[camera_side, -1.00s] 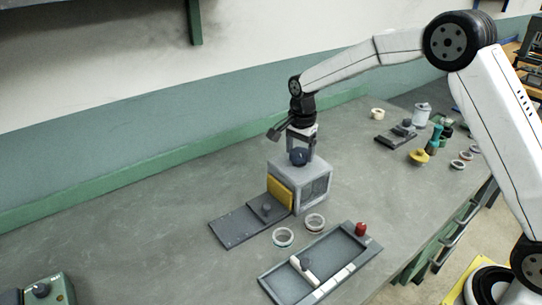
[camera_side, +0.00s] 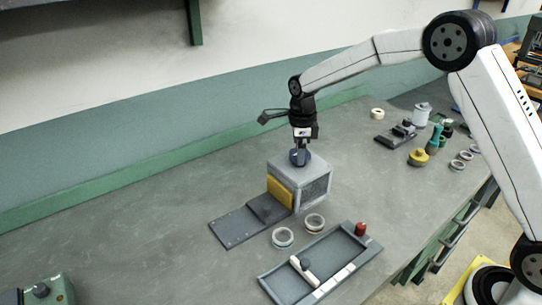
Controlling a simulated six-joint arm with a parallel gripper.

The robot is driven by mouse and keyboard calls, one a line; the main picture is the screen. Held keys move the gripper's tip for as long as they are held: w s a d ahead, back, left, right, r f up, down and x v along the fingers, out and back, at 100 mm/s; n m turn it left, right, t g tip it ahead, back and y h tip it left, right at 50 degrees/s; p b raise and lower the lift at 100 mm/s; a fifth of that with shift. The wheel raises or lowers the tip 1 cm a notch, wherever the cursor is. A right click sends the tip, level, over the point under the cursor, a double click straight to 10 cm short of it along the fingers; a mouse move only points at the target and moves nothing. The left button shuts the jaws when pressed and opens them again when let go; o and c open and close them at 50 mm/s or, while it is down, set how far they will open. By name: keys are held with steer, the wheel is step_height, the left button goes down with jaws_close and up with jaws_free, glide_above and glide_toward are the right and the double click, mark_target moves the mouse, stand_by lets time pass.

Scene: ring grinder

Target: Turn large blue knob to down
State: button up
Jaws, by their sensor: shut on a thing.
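The large blue knob (camera_side: 300,158) sits on top of the grey box-shaped grinder (camera_side: 312,187), which has a yellow plate (camera_side: 280,192) on its left side. My gripper (camera_side: 301,148) points down from above and is shut on the blue knob. The fingers cover part of the knob, so which way it points is hard to tell.
A dark grey slide plate (camera_side: 240,224) lies left of the grinder. Two rings (camera_side: 283,237) lie in front. A tray (camera_side: 325,262) with a red knob (camera_side: 360,228) is at front right. Several small parts stand at the back right.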

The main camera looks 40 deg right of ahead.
steer(key=shift+r+m, duration=0.1)
steer(key=shift+m, duration=0.5)
steer(key=o, duration=1.1)
steer(key=shift+c, duration=0.2)
steer(key=shift+r, duration=3.9)
